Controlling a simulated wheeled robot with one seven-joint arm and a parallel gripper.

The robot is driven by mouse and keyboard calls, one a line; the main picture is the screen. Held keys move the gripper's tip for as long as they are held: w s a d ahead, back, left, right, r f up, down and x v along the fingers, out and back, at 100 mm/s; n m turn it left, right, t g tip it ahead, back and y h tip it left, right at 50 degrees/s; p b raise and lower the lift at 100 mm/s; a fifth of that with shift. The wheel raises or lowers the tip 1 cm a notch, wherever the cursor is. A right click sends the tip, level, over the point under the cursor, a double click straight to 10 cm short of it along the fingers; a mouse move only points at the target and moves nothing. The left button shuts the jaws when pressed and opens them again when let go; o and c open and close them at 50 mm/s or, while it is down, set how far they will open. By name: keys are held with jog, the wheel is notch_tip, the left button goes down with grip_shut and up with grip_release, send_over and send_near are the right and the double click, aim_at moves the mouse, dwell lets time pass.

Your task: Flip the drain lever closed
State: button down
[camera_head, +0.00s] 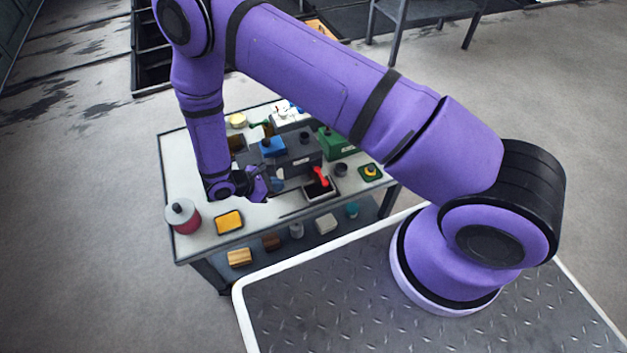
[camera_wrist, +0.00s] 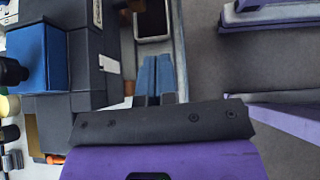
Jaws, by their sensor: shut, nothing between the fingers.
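A red lever (camera_head: 320,177) stands tilted over a small black tray with a pale rim (camera_head: 334,190), at the right part of the table's front side. It is the only lever-like part I can make out, and its pivot is too small to see clearly. My gripper (camera_head: 272,184) is low over the front of the table, to the left of the red lever and apart from it. In the wrist view its two blue-grey fingers (camera_wrist: 158,78) are together and hold nothing. The tray's rim (camera_wrist: 136,39) shows beyond the fingertips there; the red lever does not show in that view.
A dark box unit with a blue block (camera_head: 272,147) stands behind my gripper; the block also shows in the wrist view (camera_wrist: 38,58). A green box (camera_head: 336,146) is behind right. A red canister (camera_head: 183,216) and yellow block (camera_head: 229,222) sit front left. Several items fill the lower shelf.

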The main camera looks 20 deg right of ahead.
send_near(321, 177)
jog(key=f+x, duration=0.1)
jog(key=x, duration=0.6)
jog(key=shift+s+a, duration=0.3)
jog(key=shift+s, duration=0.05)
jog(key=shift+f, duration=0.1)
